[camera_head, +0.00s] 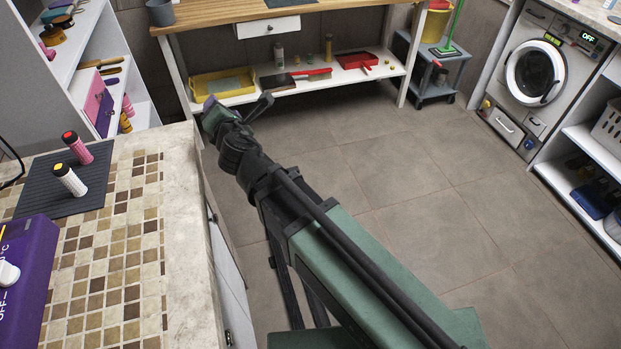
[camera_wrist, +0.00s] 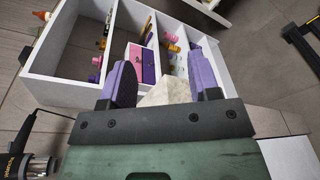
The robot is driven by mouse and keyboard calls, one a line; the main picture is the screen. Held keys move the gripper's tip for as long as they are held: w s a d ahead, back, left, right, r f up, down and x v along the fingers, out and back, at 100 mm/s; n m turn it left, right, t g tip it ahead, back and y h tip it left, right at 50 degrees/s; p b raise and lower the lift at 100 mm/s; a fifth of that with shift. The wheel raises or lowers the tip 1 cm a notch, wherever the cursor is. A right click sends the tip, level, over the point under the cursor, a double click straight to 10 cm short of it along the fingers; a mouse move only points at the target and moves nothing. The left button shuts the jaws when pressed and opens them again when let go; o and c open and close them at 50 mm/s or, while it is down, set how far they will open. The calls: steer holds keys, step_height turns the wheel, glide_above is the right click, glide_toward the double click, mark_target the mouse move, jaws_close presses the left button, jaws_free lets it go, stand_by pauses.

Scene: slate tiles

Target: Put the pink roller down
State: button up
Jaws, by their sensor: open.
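The pink roller (camera_head: 77,148), a pink cylinder with a red and dark top, stands upright on a dark ribbed mat (camera_head: 35,170) on the tiled counter. A white roller (camera_head: 70,180) with a yellow-ringed dark top stands just in front of it on the same mat. My gripper (camera_head: 208,114) is out past the counter's right edge, well apart from both rollers. In the wrist view its purple fingers (camera_wrist: 163,78) are spread with nothing held between them. The rollers on the mat cannot be made out in the wrist view.
A white shelf unit (camera_wrist: 45,70) with pink and purple items fills the upper wrist view. A purple box (camera_head: 28,270) with a white knob is at the counter's front left. A wooden-topped bench (camera_head: 225,12) stands behind. The floor to the right is clear.

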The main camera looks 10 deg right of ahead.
steer(key=d+f+m+g+h, duration=0.2)
steer(key=d+f+m+h, duration=0.15)
steer(key=d+m, duration=0.45)
steer(key=d+f+m+g+h, duration=0.25)
steer(key=d+m+h, duration=0.2)
steer(key=d, duration=0.55)
steer(key=s+d+f+m+g+y, duration=0.1)
steer(key=s+d+f+m+g, duration=0.3)
steer(key=s+d+m+g, duration=0.1)
steer(key=s+d+f+m+g+y, duration=0.2)
steer(key=s+d+f+m+g, duration=0.2)
steer(key=s+m, duration=0.5)
steer(key=d+m+g, duration=0.2)
steer(key=d, duration=0.1)
steer(key=shift+s+d+f, duration=0.2)
steer(key=shift+d+f, duration=0.1)
steer(key=shift+f, duration=0.1)
step_height(320, 180, up, 14)
steer(key=p, duration=1.4)
steer(key=shift+r, duration=0.15)
steer(key=shift+m, duration=0.25)
